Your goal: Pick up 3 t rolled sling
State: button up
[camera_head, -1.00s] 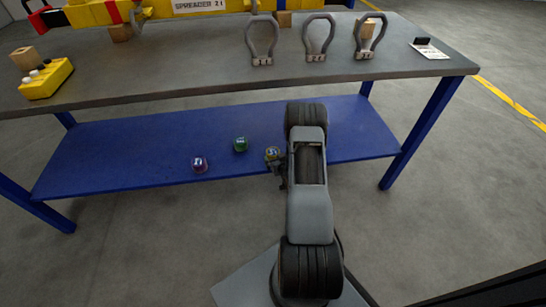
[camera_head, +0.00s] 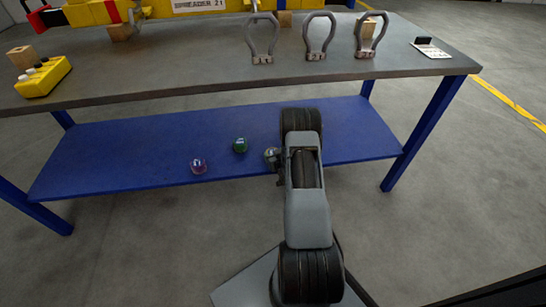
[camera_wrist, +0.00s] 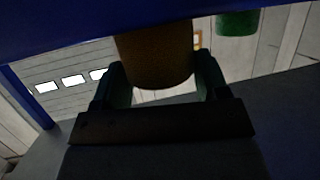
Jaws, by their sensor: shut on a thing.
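A brownish-yellow rolled sling (camera_wrist: 155,62) sits between the two fingers of my gripper (camera_wrist: 160,78) in the wrist view. The fingers close on it from both sides. Its label cannot be read. The green roll (camera_wrist: 237,22) also shows at the top right in the wrist view. I cannot tell whether the held roll touches the shelf.
The blue shelf (camera_head: 110,150) lies under the grey tabletop (camera_head: 180,75), whose front edge is above my arm. Several shackles (camera_head: 318,36), a yellow control box (camera_head: 42,77) and a yellow spreader (camera_head: 165,9) are on top. Blue legs (camera_head: 425,130) stand at the sides.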

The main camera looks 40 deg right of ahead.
jog(key=c, duration=0.4)
jog(key=shift+r, duration=0.1)
